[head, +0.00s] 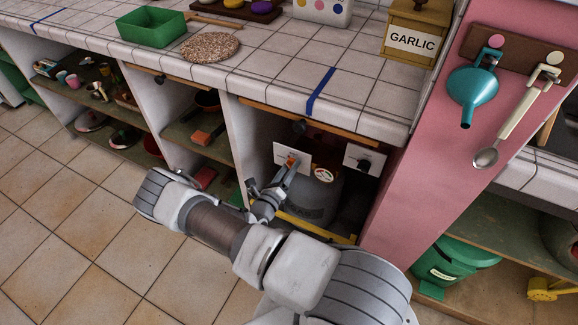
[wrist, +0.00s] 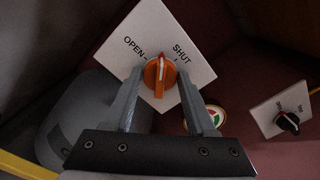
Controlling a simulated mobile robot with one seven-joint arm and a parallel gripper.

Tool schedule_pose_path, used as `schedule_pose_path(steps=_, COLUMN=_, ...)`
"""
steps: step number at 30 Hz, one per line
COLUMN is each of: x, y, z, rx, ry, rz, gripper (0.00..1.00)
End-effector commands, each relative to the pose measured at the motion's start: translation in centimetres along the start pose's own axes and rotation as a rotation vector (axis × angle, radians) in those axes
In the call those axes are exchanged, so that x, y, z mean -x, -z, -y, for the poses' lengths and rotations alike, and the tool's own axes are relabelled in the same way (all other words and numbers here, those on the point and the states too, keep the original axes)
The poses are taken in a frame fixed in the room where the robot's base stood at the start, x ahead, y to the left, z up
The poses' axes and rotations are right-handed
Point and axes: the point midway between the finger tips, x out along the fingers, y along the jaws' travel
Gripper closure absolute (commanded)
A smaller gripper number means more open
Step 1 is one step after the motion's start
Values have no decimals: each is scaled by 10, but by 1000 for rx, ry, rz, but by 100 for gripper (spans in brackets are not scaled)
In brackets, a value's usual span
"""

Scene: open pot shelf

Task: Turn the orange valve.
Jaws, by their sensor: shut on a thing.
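The orange valve (wrist: 159,78) is a knob on a tilted white plate (wrist: 180,28) marked OPEN and SHUT. Its pale-tipped red pointer lies between the two marks in the wrist view. My gripper (wrist: 160,80) has one finger on each side of the knob and is shut on it. In the head view the plate (head: 282,151) is inside the right cupboard bay, and my gripper (head: 288,170) reaches in to the orange valve (head: 293,162), partly covering it.
A black knob (wrist: 289,122) on a second white plate is to the right. A grey cylinder (head: 318,205) stands behind and below, with a round dial (head: 324,175) beside the valve. A yellow bar (head: 315,227) crosses the bay's front. The counter edge (head: 330,105) overhangs above; a pink wall (head: 405,175) is right.

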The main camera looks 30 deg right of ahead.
Motion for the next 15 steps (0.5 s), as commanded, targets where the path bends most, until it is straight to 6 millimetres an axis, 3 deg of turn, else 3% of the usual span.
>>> schedule_pose_path(steps=15, x=0, y=-2, z=1, rx=-475, ry=-1, rz=1, gripper=99)
